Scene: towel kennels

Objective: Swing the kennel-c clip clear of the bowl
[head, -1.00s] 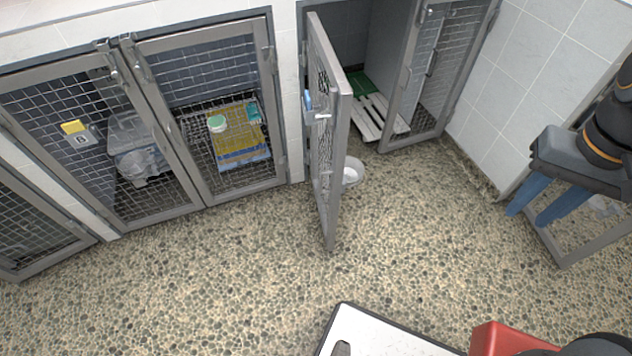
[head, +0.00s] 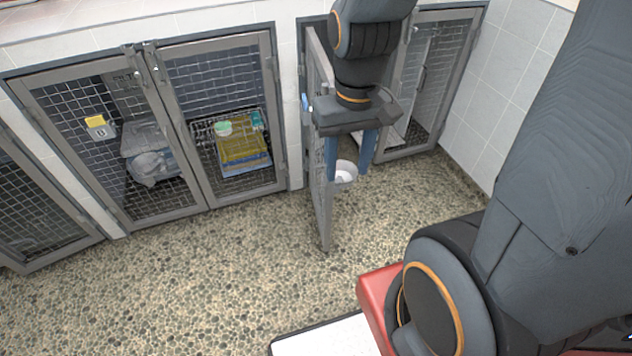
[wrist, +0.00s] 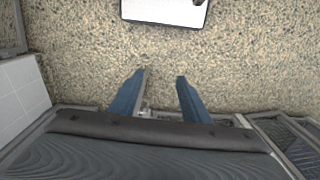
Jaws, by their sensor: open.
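The mesh kennel door (head: 325,215) in the middle stands swung open, out over the floor; I take it for kennel-c, but no label shows. A small blue piece (head: 305,102), perhaps the clip, sits at this door's upper left side. In the wrist view my gripper (wrist: 161,76) is spread over floor, and neither clip nor bowl can be made out clearly.
Closed kennel doors (head: 105,150) stand to the left, one with a yellow tag and a B plate. A mesh panel (head: 435,85) and tiled wall (head: 490,110) bound the right. The speckled floor (head: 190,270) in front is clear.

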